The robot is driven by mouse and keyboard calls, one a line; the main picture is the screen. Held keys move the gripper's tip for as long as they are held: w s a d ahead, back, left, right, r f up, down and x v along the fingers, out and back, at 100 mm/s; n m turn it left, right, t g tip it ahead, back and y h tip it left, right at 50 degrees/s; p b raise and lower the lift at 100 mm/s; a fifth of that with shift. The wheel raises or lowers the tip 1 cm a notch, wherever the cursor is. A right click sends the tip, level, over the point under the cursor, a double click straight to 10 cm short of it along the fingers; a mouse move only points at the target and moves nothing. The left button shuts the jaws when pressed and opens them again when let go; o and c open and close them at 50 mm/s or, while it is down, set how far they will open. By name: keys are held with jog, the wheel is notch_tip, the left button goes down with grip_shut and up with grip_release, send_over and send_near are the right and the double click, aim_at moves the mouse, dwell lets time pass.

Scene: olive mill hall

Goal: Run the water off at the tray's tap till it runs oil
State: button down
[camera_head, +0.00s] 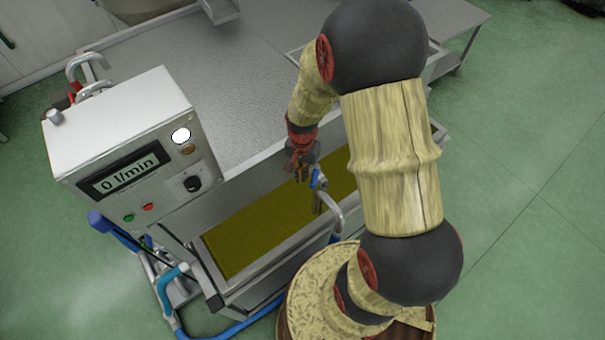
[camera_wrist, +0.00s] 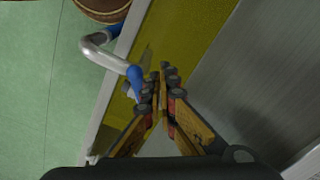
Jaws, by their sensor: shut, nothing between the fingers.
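The tray (camera_head: 215,262) is a long metal trough filled with yellow-green liquid, which also shows in the wrist view (camera_wrist: 205,35). The tap (camera_head: 331,207) is a bent metal pipe at the tray's near long side, with a blue handle (camera_head: 318,179). In the wrist view the pipe (camera_wrist: 96,45) curves out over the tray's edge and the blue handle (camera_wrist: 135,78) is just left of my fingertips. My gripper (camera_head: 301,170) is shut and empty, pointing down over the tray beside the handle; whether it touches the handle I cannot tell. No stream is visible at the spout.
A white control box (camera_head: 125,140) reading "0 l/min" stands left of the tray, with a lit white lamp, buttons and a black knob. Blue hoses (camera_head: 250,318) run below. A brown round vessel (camera_wrist: 104,8) lies beyond the pipe. Green floor (camera_head: 530,190) is open at right.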

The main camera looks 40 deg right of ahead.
aim_at(315, 176)
jog(key=shift+s+d+f+b, duration=0.15)
jog(key=shift+f+b, duration=0.1)
jog(key=shift+f, duration=0.25)
jog(key=shift+s+d+f+b, duration=0.1)
jog(key=shift+s+f+b, duration=0.1)
jog(key=shift+f, duration=0.35)
jog(key=shift+s+d+f+b, duration=0.15)
jog(key=shift+f+b, duration=0.1)
jog(key=shift+f, duration=0.25)
dwell(6.5)
